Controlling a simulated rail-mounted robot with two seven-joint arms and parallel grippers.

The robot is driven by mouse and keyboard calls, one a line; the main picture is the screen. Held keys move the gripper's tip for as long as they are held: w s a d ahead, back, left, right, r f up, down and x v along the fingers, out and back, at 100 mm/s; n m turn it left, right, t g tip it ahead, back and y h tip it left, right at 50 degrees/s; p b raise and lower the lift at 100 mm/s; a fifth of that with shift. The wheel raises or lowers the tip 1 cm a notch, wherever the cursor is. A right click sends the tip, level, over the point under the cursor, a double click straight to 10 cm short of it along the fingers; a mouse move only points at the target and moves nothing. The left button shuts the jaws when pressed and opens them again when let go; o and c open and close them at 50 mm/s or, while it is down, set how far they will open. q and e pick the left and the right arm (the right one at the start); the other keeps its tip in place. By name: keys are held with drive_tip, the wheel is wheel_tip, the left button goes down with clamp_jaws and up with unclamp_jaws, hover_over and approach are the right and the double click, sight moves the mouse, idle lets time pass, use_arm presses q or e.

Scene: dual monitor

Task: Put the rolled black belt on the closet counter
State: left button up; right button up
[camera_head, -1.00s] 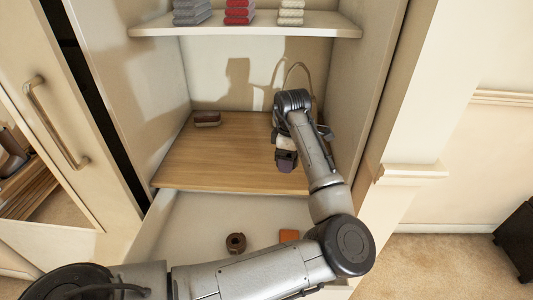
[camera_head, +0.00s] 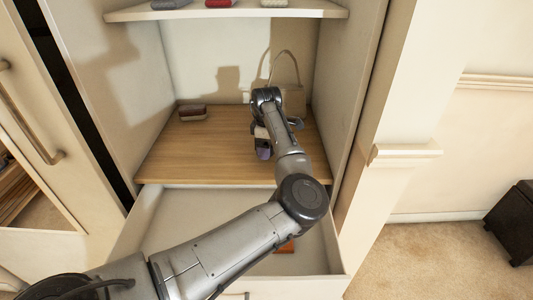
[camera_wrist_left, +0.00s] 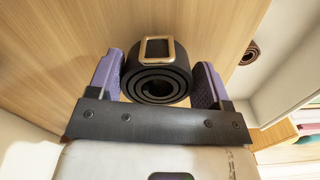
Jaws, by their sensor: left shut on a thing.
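The rolled black belt (camera_wrist_left: 157,85) shows in the left wrist view as a dark coil with a gold square buckle. It sits between the two purple finger pads of my left gripper (camera_wrist_left: 160,85), which is shut on it. In the head view my left gripper (camera_head: 263,150) is over the right part of the wooden closet counter (camera_head: 195,155), pointing down. The belt is hidden there by the gripper and arm. I cannot tell whether the belt touches the counter. My right gripper is not in view.
A small brown item (camera_head: 192,113) lies at the counter's back left. A beige handbag (camera_head: 293,103) stands behind my gripper. Below is an open white drawer (camera_head: 190,215) with an orange item (camera_head: 285,247). A brown rolled belt (camera_wrist_left: 250,52) shows in the wrist view. The counter's left half is mostly clear.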

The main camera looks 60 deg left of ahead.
use_arm(q)
wheel_tip(320, 180, down, 2)
drive_tip(key=shift+f+b, duration=0.1)
drive_tip(key=shift+b, duration=0.2)
drive_tip(key=o, duration=1)
